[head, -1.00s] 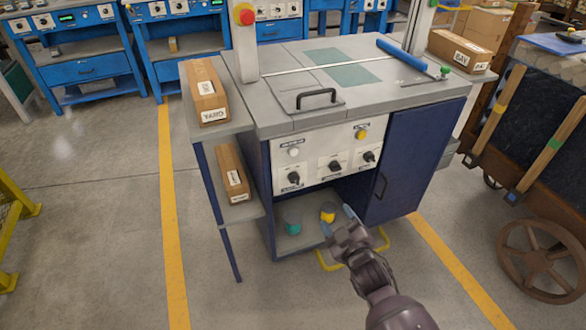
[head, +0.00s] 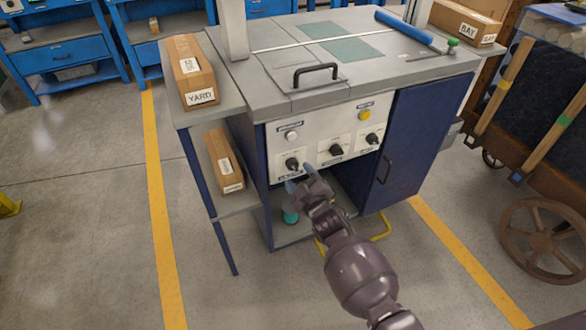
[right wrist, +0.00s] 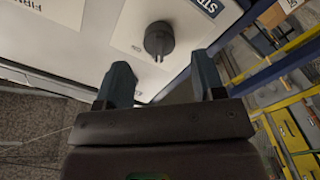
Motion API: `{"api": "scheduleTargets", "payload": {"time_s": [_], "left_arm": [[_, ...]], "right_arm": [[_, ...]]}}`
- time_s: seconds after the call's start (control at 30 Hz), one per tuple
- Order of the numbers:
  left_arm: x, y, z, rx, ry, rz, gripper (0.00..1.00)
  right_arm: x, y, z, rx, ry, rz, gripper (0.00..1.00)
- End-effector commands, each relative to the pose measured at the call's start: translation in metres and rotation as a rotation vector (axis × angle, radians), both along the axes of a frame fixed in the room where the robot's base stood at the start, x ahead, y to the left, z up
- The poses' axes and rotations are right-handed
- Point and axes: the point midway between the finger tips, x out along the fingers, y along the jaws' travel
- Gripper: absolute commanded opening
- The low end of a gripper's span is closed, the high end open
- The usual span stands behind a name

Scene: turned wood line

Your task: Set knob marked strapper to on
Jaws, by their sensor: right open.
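A dark round knob (right wrist: 158,40) shows in the right wrist view on a white plate, with a label starting "STR" beside it, cut off by the frame edge. In the head view the leftmost knob (head: 292,164) of three on the white panel is nearest my gripper and seems to be this one. Its setting is too small to read. My right gripper (head: 298,177) is open and empty just below and in front of that knob. In the wrist view the open fingers (right wrist: 162,68) point toward the knob, apart from it. My left gripper is out of view.
Two more dark knobs, a middle one (head: 336,150) and a right one (head: 372,138), share the panel with a white button (head: 291,136) and a yellow button (head: 364,115). A blue door (head: 425,135) is at right.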

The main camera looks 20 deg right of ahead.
Motion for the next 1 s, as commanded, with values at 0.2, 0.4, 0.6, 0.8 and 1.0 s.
{"api": "scheduleTargets", "payload": {"time_s": [0.2,0.4,0.6,0.8,1.0], "left_arm": [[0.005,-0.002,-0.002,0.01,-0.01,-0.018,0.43],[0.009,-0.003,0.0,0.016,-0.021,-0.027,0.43],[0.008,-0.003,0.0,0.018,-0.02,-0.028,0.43],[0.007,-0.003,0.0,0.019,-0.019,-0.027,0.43],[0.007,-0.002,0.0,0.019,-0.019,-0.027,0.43]], "right_arm": [[0.026,0.0,-0.004,0.0,0.004,-0.001,0.63],[0.038,0.001,-0.001,0.0,0.001,0.0,0.63],[0.041,0.001,0.0,0.0,0.001,-0.001,0.63],[0.041,0.001,0.0,0.0,0.0,0.0,0.54],[0.041,0.001,0.0,0.0,0.0,0.0,0.23]]}}
